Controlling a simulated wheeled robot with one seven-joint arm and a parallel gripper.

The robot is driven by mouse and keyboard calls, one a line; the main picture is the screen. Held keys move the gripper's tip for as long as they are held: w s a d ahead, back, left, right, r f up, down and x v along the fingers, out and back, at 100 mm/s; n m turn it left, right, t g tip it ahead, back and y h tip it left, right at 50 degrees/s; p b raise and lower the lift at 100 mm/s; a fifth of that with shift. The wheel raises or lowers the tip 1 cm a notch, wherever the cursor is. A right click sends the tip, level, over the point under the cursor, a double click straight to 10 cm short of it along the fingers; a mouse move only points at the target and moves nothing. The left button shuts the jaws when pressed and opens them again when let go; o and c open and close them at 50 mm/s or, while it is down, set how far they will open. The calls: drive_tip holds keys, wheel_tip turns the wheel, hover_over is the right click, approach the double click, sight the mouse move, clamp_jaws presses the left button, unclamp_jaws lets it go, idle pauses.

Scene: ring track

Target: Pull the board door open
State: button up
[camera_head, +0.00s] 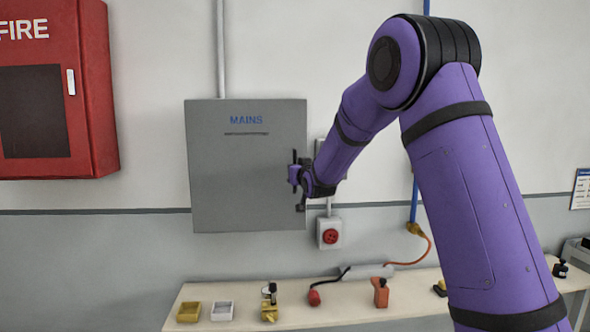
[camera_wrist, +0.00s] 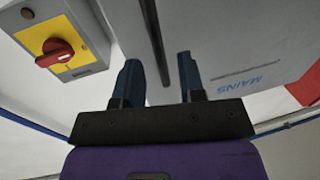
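The grey MAINS board door (camera_head: 235,165) is on the wall in the head view and looks shut. Its lettered face also shows in the wrist view (camera_wrist: 235,50). A dark upright bar handle (camera_wrist: 156,40) is on the door, near its right edge in the head view. My gripper (camera_head: 297,178) is at this edge, in front of the handle. In the wrist view, my gripper's two fingers (camera_wrist: 158,62) are apart, with the bar between them in the picture and a gap on each side. I cannot tell how deep the bar sits between them.
A red rotary switch on a yellow plate (camera_wrist: 62,54) is beside the door in the wrist view. A red FIRE cabinet (camera_head: 95,90) hangs at the left. Below are a red-button box (camera_head: 329,233) and a bench (camera_head: 345,312) with small trays, tools and a cable.

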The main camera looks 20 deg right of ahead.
sight(295, 189)
drive_tip(key=shift+w+d, duration=0.15)
drive_tip(key=shift+w, duration=1.55)
clamp_jaws()
